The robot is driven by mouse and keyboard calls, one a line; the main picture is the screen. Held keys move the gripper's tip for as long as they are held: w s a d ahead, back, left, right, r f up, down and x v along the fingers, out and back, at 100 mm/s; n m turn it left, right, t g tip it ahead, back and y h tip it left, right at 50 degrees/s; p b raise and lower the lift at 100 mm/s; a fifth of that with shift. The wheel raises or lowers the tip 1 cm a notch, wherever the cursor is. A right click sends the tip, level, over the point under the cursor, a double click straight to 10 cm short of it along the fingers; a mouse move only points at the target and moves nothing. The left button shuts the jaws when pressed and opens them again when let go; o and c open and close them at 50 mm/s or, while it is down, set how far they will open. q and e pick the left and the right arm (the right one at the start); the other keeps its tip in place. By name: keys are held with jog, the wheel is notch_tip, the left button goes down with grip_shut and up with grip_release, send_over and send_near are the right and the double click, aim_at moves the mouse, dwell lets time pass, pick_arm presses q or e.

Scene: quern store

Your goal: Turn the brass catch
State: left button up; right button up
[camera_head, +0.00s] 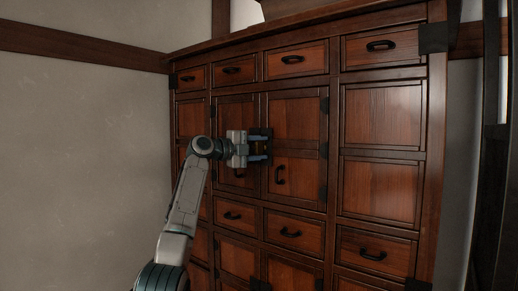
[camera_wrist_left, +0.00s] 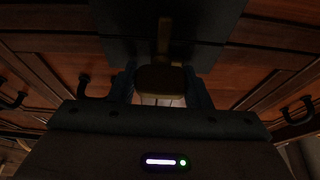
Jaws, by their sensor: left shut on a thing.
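The brass catch (camera_wrist_left: 160,78) sits on a dark square plate (camera_wrist_left: 205,30) in the left wrist view, with a narrow upright part above its wider body. In the head view the plate (camera_head: 265,134) lies at the meeting line of two cabinet doors, and the catch is mostly hidden by my gripper. My left gripper (camera_head: 258,147) is at the plate. In the wrist view its two fingers (camera_wrist_left: 160,88) stand on either side of the catch and are shut on it. My right gripper is not in view.
The tall wooden cabinet (camera_head: 382,185) has drawers and doors with black handles. A bare pale wall (camera_head: 80,150) is at the left. A dark post (camera_head: 490,150) stands at the right.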

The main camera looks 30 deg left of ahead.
pick_arm(q)
jog(key=o, duration=1)
jog(key=b+v, duration=0.5)
jog(key=v, duration=0.5)
jog(key=shift+s+a, duration=0.1)
jog(key=shift+s, duration=0.25)
